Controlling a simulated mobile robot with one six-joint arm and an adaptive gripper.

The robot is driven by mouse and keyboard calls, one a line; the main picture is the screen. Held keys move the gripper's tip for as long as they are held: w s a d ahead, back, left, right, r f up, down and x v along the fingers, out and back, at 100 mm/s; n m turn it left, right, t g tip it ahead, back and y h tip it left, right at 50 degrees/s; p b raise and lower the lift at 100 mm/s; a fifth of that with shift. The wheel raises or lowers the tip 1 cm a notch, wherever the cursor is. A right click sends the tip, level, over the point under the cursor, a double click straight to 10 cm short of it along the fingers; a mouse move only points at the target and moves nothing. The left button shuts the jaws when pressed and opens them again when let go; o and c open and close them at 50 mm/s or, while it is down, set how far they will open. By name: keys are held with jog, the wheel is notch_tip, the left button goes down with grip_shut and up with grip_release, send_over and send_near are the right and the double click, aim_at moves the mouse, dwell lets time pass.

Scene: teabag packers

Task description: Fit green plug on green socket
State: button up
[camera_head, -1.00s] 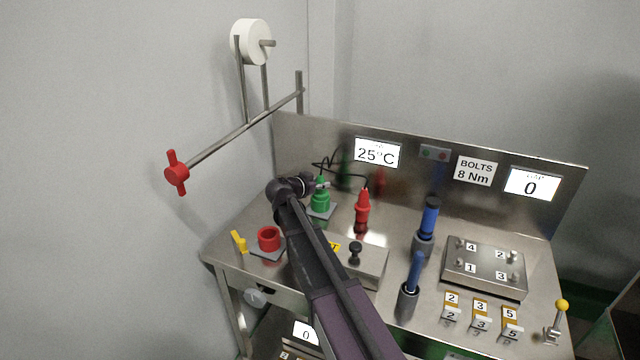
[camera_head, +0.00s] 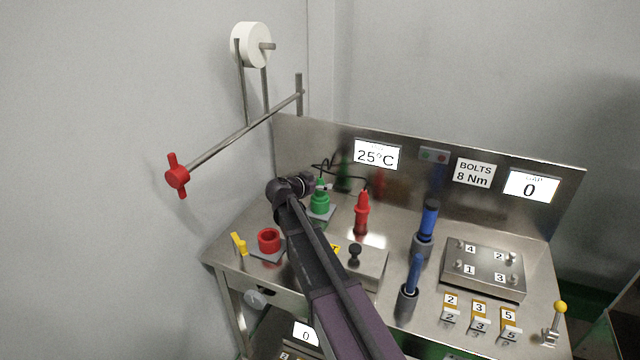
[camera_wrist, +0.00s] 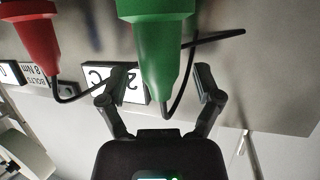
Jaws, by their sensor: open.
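The green plug (camera_head: 320,186) stands upright on the green socket (camera_head: 320,204), on a small grey plate near the back left of the bench. The plug looks seated, but the exact fit is too small to tell. In the wrist view, which is upside down, the green plug (camera_wrist: 162,50) hangs between the two spread fingers of my gripper (camera_wrist: 163,82). A gap shows on each side, so the gripper is open around the plug without clasping it.
A red plug (camera_head: 362,212) stands to the right of the green one, with a black cable behind. An empty red socket (camera_head: 268,239) sits front left beside a yellow piece (camera_head: 239,243). The metal back panel (camera_head: 407,170) rises close behind. Blue tools (camera_head: 429,218) stand farther right.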

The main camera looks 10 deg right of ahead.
notch_tip(320, 180, up, 11)
jog(key=p, duration=1)
jog(key=shift+f, duration=0.2)
jog(key=shift+f, duration=0.1)
dwell(0.7)
